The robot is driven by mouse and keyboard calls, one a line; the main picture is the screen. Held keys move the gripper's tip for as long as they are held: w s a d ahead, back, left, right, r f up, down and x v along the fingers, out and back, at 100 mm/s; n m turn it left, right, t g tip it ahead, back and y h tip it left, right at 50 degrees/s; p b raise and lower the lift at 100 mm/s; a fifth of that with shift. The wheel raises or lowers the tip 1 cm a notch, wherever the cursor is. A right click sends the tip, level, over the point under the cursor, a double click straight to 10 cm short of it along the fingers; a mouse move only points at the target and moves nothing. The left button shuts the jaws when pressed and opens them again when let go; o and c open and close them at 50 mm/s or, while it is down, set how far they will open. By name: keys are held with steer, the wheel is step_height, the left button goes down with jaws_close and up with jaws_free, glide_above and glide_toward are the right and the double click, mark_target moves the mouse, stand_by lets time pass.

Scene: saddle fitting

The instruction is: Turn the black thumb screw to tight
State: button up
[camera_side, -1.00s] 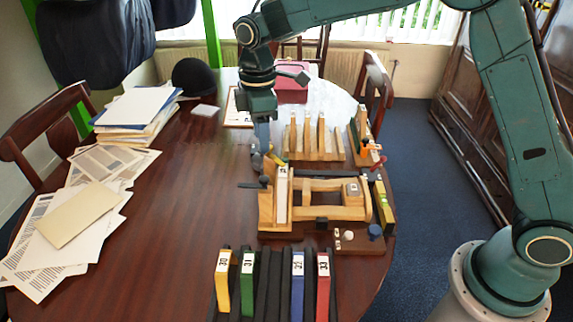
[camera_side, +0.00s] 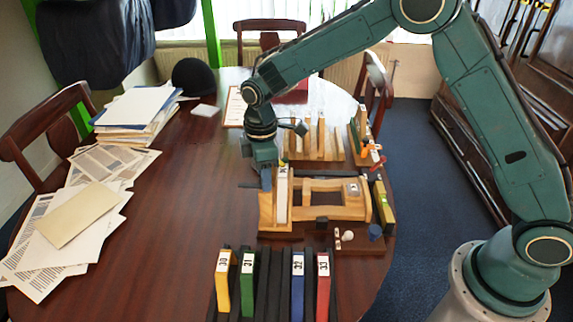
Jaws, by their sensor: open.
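The wooden saddle fixture (camera_side: 330,212) sits on the right half of the table. A dark bar (camera_side: 248,185), which looks like the black thumb screw, sticks out to the left of the fixture's upright wooden end. My gripper (camera_side: 266,180) points down at that end, with its fingertips right beside the dark bar. It is open. The fingers hide part of the screw, and I cannot tell whether they touch it or straddle it. A pale block with a label (camera_side: 282,190) stands upright just right of the fingers.
A rack of numbered coloured boards (camera_side: 249,283) stands in front. A wooden rack with upright slats (camera_side: 313,145) stands behind. A white knob (camera_side: 347,236) and a blue knob (camera_side: 375,231) are at the fixture's front right. The table's middle left is clear; papers (camera_side: 75,225) lie farther left.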

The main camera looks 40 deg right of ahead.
jaws_close()
steer(key=shift+m, duration=0.5)
steer(key=m, duration=2.5)
steer(key=shift+r, duration=0.1)
stand_by(0.3)
